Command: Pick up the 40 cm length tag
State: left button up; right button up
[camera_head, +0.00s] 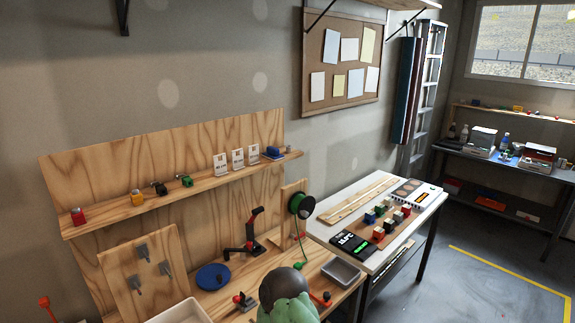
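Three white tags stand in a row on the wooden wall shelf: a left tag (220,164), a middle tag (238,158) and a right tag (253,154). Each has dark print that is too small for me to read surely, so I cannot tell which one is the 40 cm length tag. They stand upright near the right end of the shelf (180,193), apart from each other. Neither of my grippers is in view.
Small coloured parts, including a blue one (272,152), share the shelf. Below are a black and red device (245,243), a blue disc (213,277) and a grey tray (341,271). A white table (350,219) holds coloured blocks. A dark and green rounded thing (287,295) is in front.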

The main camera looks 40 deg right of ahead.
aim_at(220, 167)
jog(key=z, duration=0.9)
jog(key=u, duration=0.45)
jog(key=l+u, duration=1.45)
jog(key=u, duration=0.15)
jog(key=k, duration=0.05)
